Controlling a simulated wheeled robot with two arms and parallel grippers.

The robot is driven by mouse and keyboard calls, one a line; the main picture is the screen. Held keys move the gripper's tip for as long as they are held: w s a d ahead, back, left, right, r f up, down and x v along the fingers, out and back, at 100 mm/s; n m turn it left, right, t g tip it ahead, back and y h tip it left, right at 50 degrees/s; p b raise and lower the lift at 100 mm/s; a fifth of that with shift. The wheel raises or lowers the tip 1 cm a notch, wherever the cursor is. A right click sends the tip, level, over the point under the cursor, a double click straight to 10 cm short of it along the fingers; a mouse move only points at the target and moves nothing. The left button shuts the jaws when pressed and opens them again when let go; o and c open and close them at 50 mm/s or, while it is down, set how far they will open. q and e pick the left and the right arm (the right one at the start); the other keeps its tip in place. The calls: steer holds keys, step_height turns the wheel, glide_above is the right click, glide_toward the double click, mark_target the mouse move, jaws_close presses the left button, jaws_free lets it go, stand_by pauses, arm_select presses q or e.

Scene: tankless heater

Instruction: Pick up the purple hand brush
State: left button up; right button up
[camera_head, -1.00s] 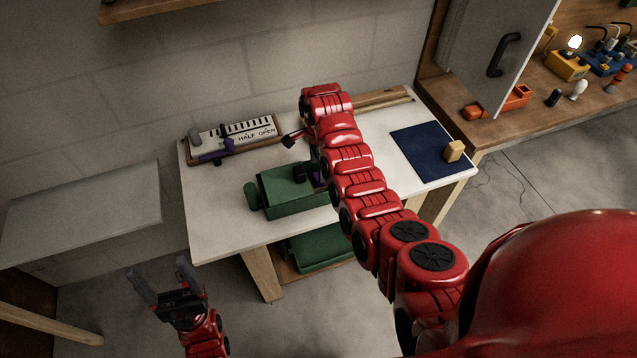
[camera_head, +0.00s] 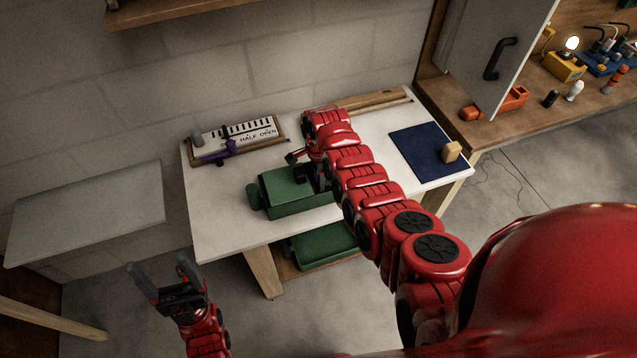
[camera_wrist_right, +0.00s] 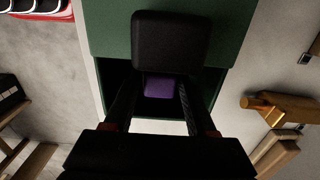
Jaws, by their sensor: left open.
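The green box (camera_head: 292,202) stands on the white table, with a dark block (camera_head: 304,173) on it. In the right wrist view the green box (camera_wrist_right: 228,35) has a dark recess, and a black block (camera_wrist_right: 168,42) overhangs it. A small purple part (camera_wrist_right: 159,86), perhaps of the hand brush, shows below this block. My right gripper (camera_wrist_right: 155,98) points at it, fingers apart on either side, with no clear contact; my arm mostly hides this gripper in the head view. Another purple item (camera_head: 214,157) lies at the "HALF OPEN" board. My left gripper (camera_head: 160,272) is open and empty, low left.
The white table (camera_head: 222,215) also bears a blue mat (camera_head: 425,152) with a tan block (camera_head: 452,151). The "HALF OPEN" board (camera_head: 240,138) lies at its back left. A second green box (camera_head: 325,248) is on the shelf below.

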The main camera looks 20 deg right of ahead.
jaws_close()
steer(key=shift+w+r, duration=0.1)
steer(key=shift+r, duration=0.1)
steer(key=shift+r+b, duration=0.35)
steer(key=shift+r, duration=0.55)
step_height(320, 180, up, 6)
steer(key=shift+f+b, duration=0.25)
steer(key=shift+b, duration=0.65)
step_height(320, 180, up, 10)
steer(key=p, duration=0.6)
steer(key=shift+r, duration=0.15)
